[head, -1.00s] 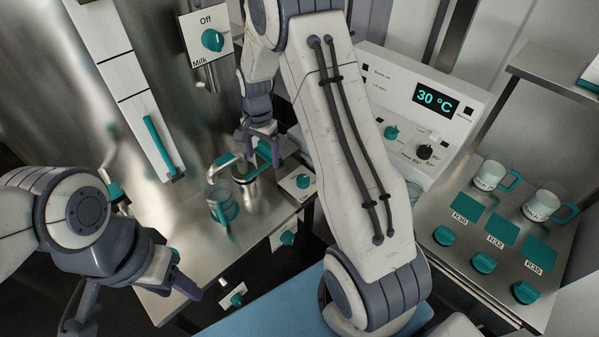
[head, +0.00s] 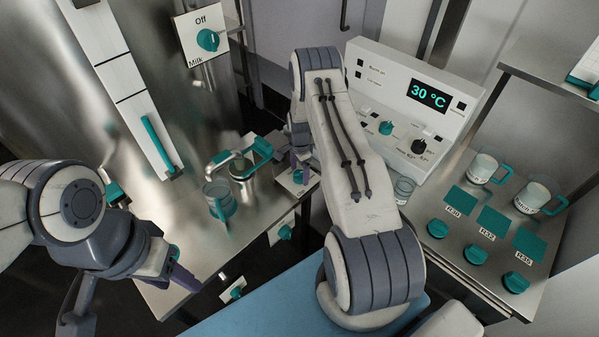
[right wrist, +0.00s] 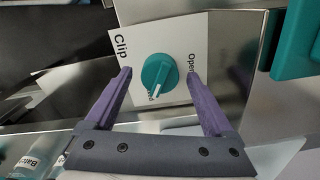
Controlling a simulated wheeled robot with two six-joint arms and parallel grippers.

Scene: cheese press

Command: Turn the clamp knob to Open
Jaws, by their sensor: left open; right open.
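The teal knob (right wrist: 160,72) sits on a white plate (right wrist: 186,50) in the right wrist view. The plate reads "Clip" on the left and "Open" on the right; a label below is mostly hidden by the knob. The knob's white pointer is towards that lower label, not at "Open". My right gripper (right wrist: 158,82) is open, its purple fingers either side of the knob, apart from it. In the head view this gripper (head: 298,168) is above the small knob plate (head: 309,184) at the table's right edge. My left gripper (head: 183,278) is open and empty at lower left.
A vessel with a teal handle (head: 259,150) and a glass mug (head: 217,198) stand just left of the knob plate. A 30 °C control panel (head: 412,100) and a counter with batch mugs (head: 487,167) are on the right. A blue surface (head: 260,305) lies in front.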

